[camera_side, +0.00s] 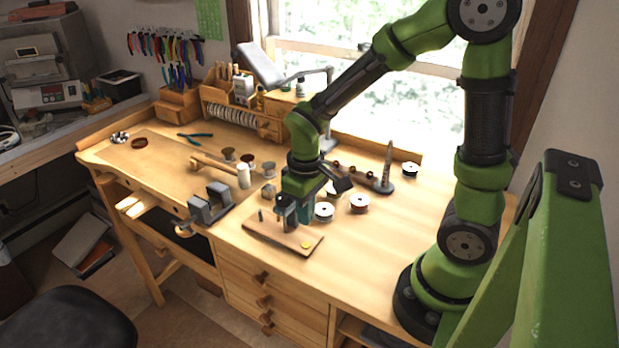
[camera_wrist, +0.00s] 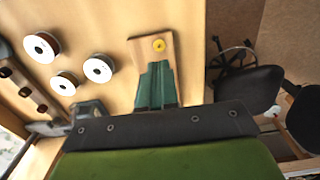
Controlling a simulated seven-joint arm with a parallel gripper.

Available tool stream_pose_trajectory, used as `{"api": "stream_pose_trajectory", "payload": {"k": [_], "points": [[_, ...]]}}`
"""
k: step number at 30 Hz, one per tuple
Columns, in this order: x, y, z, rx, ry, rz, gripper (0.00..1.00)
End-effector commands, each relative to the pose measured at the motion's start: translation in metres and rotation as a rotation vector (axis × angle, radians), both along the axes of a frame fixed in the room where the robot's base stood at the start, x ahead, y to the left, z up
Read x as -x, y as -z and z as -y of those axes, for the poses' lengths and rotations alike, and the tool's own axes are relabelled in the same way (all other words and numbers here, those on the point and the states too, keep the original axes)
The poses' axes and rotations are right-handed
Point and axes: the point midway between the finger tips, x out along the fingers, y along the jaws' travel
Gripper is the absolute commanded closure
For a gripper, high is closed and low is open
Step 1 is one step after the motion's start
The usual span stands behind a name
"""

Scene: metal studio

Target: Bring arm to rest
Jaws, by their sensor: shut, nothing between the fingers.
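My gripper (camera_side: 287,222) is shut and points down over a small wooden board (camera_side: 262,236) near the front edge of the workbench. Its fingers are dark green and hold nothing that I can see. In the wrist view the shut gripper (camera_wrist: 157,88) lies over the board (camera_wrist: 136,50), and a yellow round piece (camera_wrist: 158,45) shows on the board beyond the fingertips. The yellow piece (camera_side: 305,245) sits at the board's right end in the side view. I cannot tell whether the fingertips touch the board.
Spools (camera_side: 324,211) stand right of the gripper, and a metal vise (camera_side: 209,204) stands left. A mallet (camera_side: 243,176) and several small stands lie behind. A pointed mandrel (camera_side: 386,168) stands farther back. The bench top (camera_side: 375,235) right of the board is clear.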

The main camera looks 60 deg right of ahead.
Motion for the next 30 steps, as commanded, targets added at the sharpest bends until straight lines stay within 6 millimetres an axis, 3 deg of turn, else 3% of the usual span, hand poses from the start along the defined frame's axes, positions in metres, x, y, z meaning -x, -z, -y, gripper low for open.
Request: {"api": "stream_pose_trajectory", "payload": {"k": [16, 20, 30], "points": [[0.006, -0.007, -0.004, -0.019, 0.064, 0.000, 1.00], [0.012, -0.033, -0.010, -0.063, 0.147, 0.080, 1.00], [0.046, -0.125, -0.028, -0.239, 0.330, 0.430, 1.00]]}}
